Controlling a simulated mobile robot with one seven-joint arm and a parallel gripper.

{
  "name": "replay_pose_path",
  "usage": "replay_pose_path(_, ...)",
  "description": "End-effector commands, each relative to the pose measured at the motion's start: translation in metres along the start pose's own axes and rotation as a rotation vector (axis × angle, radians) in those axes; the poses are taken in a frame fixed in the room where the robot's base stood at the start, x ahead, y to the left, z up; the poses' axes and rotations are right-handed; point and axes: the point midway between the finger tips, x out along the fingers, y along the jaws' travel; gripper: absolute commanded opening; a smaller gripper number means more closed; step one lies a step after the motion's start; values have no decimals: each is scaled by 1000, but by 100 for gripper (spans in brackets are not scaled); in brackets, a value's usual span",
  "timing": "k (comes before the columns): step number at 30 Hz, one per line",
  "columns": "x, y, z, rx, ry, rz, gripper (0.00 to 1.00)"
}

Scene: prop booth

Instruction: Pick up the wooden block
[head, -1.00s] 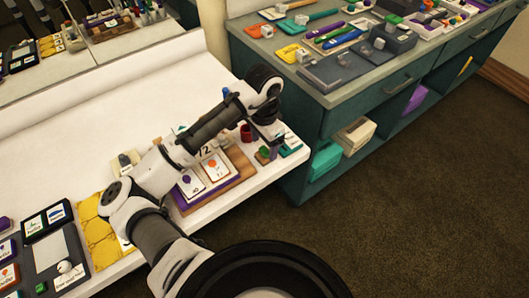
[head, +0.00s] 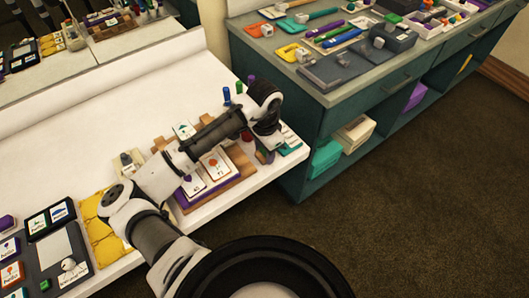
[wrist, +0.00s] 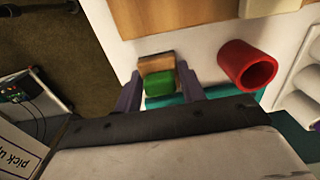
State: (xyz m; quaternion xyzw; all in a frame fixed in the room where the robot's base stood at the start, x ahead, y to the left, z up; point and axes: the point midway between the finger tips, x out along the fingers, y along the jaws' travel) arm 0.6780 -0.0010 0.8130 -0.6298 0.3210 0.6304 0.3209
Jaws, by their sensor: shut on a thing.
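The wooden block (wrist: 156,64) shows in the wrist view as a small brown piece between my fingertips, with a green piece (wrist: 160,86) against it on the side nearer my palm. My gripper (wrist: 159,72) has one dark finger on each side and is shut on the wooden block. In the head view the block (head: 262,157) shows partly under my gripper (head: 268,148), near the white table's right front corner. The fingers are mostly hidden there. I cannot tell whether the block touches the table.
A teal item (head: 290,143) lies beside my gripper at the table's edge. A wooden board with cards (head: 216,162) lies to the left. A teal cabinet (head: 300,125) stands to the right.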

Motion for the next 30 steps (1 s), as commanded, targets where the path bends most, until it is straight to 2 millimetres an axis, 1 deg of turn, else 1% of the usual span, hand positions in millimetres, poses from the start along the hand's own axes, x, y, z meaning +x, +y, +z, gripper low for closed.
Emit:
replay_pose_path(8, -4, 0, 0, 0, 0, -1, 14)
replay_pose_path(11, -13, -1, 0, 0, 1, -2, 14)
replay_pose_path(14, -28, -1, 0, 1, 2, -3, 14)
replay_pose_path(17, -54, 0, -1, 3, 3, -4, 14)
replay_pose_path(18, -67, -1, -1, 2, 3, -6, 14)
replay_pose_path(20, -86, 0, -1, 4, 4, -5, 14)
replay_pose_path(21, -100, -1, -1, 2, 2, -6, 14)
replay_pose_path(24, -130, -2, 0, 2, -1, -9, 14)
replay_pose_path(27, -153, -1, 0, 0, -1, -7, 14)
replay_pose_path(30, -172, -1, 0, 0, 0, -6, 14)
